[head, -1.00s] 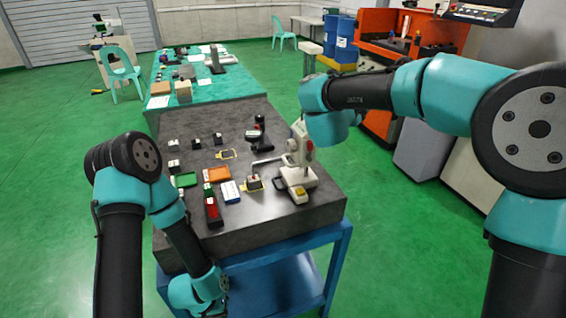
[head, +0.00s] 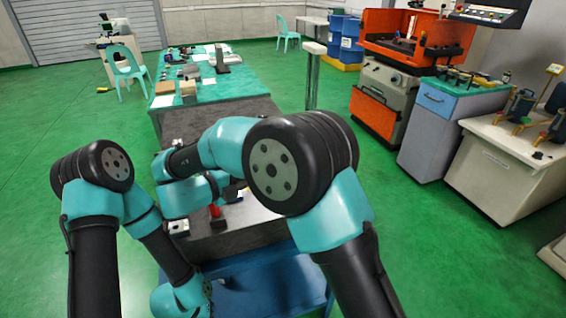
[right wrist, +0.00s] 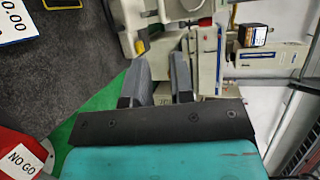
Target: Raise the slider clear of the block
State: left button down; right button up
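In the right wrist view my right gripper (right wrist: 160,82) shows two grey fingers apart, with nothing visible between them. Just beyond them is the cream-white measuring stand (right wrist: 170,12), cut by the top edge, with a red spot on its side. I cannot tell which part of it is the slider, or whether the slider touches the block. In the head view my right arm hides the stand, the block and the right gripper. My left arm hangs low at the table's near left; its gripper's fingers cannot be made out.
On the dark table top are a red-handled gauge (head: 216,213) and a small pale piece (head: 180,228). A teal-covered table (head: 222,88) stands behind.

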jog(key=shift+w+d, duration=0.15)
jog(key=x, duration=1.7)
jog(key=shift+d, duration=0.1)
jog(key=shift+c, duration=0.3)
grip_shut()
